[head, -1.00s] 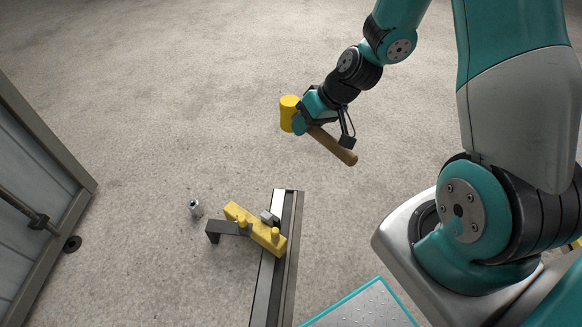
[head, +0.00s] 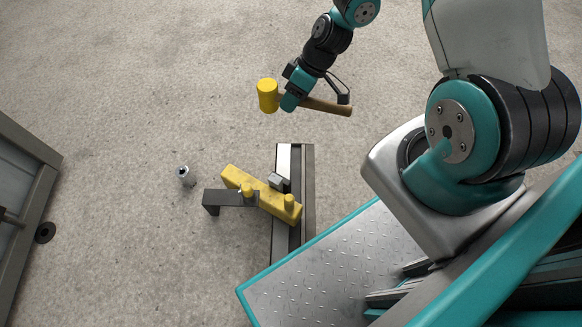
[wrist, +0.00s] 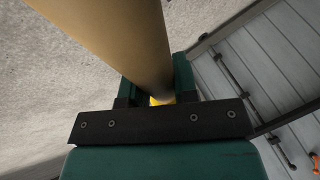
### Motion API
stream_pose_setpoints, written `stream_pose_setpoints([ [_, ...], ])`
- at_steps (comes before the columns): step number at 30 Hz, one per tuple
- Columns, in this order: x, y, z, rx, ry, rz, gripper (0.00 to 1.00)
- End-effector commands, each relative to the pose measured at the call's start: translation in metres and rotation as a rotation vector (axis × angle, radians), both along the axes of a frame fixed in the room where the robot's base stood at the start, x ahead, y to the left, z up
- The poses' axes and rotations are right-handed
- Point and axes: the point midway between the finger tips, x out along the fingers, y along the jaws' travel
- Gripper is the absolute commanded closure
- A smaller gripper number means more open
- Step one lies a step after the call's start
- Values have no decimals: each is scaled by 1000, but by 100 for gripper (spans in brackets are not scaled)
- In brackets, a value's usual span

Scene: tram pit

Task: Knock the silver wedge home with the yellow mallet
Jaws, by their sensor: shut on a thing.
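My gripper (head: 292,100) is shut on the wooden handle of the yellow mallet (head: 267,96), close to its head. The mallet is in the air, its head to the left and its handle pointing right. In the wrist view the mallet's handle (wrist: 115,35) crosses the jaws, with a sliver of yellow head behind them. A small silver-grey block, seemingly the silver wedge (head: 279,182), sits at the rail against a yellow bar (head: 235,178). The mallet shows above this block in the head view, well apart from it. How deep the wedge sits cannot be told.
The yellow bar has yellow pegs and lies across the rail (head: 308,175). A dark bracket (head: 217,198) reaches left from it. A small silver cylinder (head: 187,176) stands on the floor farther left. A grey panelled frame (head: 42,165) is at the left edge.

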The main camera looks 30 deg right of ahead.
Motion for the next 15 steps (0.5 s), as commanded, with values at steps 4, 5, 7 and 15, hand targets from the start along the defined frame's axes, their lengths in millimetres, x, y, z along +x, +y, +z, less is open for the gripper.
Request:
stream_pose_setpoints([
  [4, -16, 11, -101, 2, 4, 199, 100],
  [5, -18, 13, -115, 2, 3, 235, 100],
  [7, -25, 17, -142, 3, 2, 308, 100],
  [15, -39, 24, -188, 2, -3, 454, 100],
])
